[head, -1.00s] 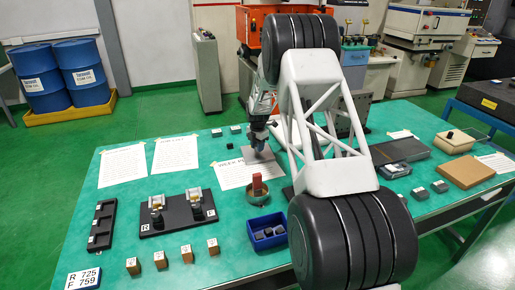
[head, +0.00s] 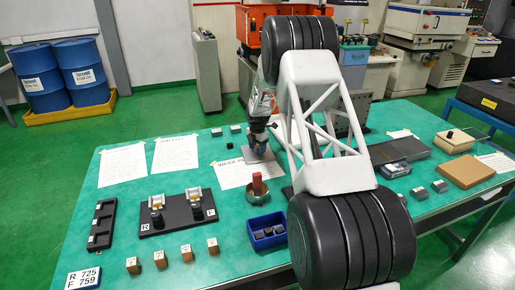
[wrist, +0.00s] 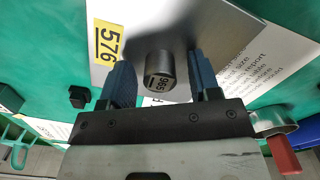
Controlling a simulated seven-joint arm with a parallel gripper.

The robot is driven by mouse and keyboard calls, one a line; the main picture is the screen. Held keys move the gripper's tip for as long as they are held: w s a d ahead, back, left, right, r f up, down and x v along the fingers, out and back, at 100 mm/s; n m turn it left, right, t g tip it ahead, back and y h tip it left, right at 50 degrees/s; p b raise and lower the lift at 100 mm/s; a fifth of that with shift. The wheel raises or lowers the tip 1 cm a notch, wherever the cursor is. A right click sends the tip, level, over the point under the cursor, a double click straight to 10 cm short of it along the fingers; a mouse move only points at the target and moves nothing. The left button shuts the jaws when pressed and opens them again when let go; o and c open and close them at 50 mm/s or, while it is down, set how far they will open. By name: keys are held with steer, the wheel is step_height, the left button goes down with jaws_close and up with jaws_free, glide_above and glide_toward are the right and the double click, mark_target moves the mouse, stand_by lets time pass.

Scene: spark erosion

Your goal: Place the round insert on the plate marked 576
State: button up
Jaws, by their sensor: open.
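The grey metal plate (wrist: 185,35) carries a yellow label reading 576 (wrist: 108,44) in the wrist view. It also shows on the green table in the head view (head: 268,156). The round insert (wrist: 160,65) is a dark grey cylinder with digits on its end face, perhaps 965. It appears over the plate, apparently standing on it. My gripper (wrist: 162,82) is open, with one blue-grey finger on each side of the insert and visible gaps between. In the head view my gripper (head: 259,147) is low over the plate, and the insert cannot be made out there.
A round metal bowl with a red-handled object (head: 257,184) stands just in front of the plate. A blue bin (head: 267,242) holds dark pieces. A black fixture board (head: 178,220), several small blocks and paper sheets lie to the left. Flat boxes lie to the right.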

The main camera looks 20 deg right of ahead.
mark_target(257, 146)
steer(key=shift+r, duration=0.1)
step_height(257, 146, up, 12)
stand_by(0.7)
steer(key=shift+r, duration=0.15)
stand_by(0.4)
